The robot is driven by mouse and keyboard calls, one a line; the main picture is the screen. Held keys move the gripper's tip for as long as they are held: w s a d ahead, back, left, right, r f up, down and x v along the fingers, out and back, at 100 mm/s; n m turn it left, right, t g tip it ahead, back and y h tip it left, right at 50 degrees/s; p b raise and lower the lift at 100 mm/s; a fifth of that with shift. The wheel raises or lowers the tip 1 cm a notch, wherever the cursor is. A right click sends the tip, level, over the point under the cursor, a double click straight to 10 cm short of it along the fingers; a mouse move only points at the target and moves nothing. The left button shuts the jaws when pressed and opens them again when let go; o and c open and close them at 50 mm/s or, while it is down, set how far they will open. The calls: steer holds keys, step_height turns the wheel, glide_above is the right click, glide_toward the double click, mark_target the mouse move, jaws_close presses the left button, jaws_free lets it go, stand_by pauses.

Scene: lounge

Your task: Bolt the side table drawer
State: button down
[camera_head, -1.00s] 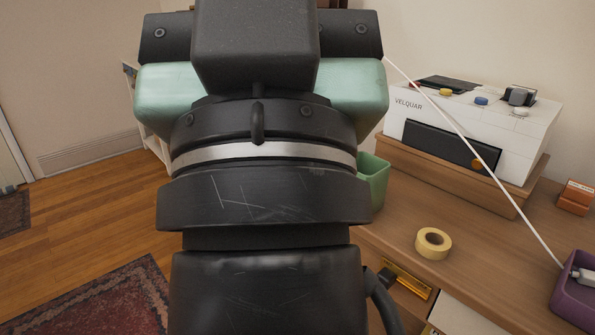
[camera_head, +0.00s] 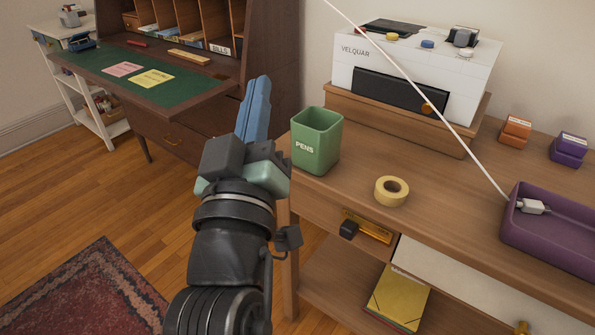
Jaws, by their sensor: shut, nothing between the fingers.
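The wooden side table (camera_head: 435,207) stands on the right. Under its top is a wooden drawer front (camera_head: 318,212) at the left, with a brass fitting (camera_head: 372,229) and a small black knob or block (camera_head: 348,230) on it. I cannot tell whether the brass fitting is the bolt or whether it is thrown. The drawer front looks about level with the table's front. My gripper (camera_head: 260,88) has blue fingers held together, empty, pointing up and away. It is left of the table and the drawer fitting, apart from both.
A green PENS cup (camera_head: 318,142) and a yellow tape roll (camera_head: 392,190) stand near the table's front edge. A white machine (camera_head: 412,75) and purple tray (camera_head: 548,235) are behind and right. A white cable (camera_head: 430,95) crosses the view. A desk (camera_head: 150,90) stands back left.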

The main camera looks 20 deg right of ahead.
mark_target(349, 230)
steer(key=s+d+f+n+g+h, duration=0.1)
steer(key=f+n+g, duration=0.1)
steer(key=f, duration=0.7)
steer(key=s+d+f+n+g+h+p, duration=0.1)
steer(key=f+n, duration=0.3)
steer(key=f, duration=0.5)
steer(key=s+f+n+g, duration=0.2)
steer(key=s+f+n, duration=0.1)
steer(key=f, duration=0.7)
steer(key=shift+d+n+g+h, duration=0.3)
steer(key=shift+d+n+h, duration=0.1)
steer(key=shift+n, duration=0.2)
steer(key=x, duration=0.9)
steer(key=shift+w+d+r, duration=0.1)
steer(key=shift+w+d, duration=0.05)
steer(key=shift+s+d, duration=0.85)
steer(key=shift+d, duration=0.2)
steer(key=shift+s+d, duration=0.35)
steer(key=shift+s, duration=0.15)
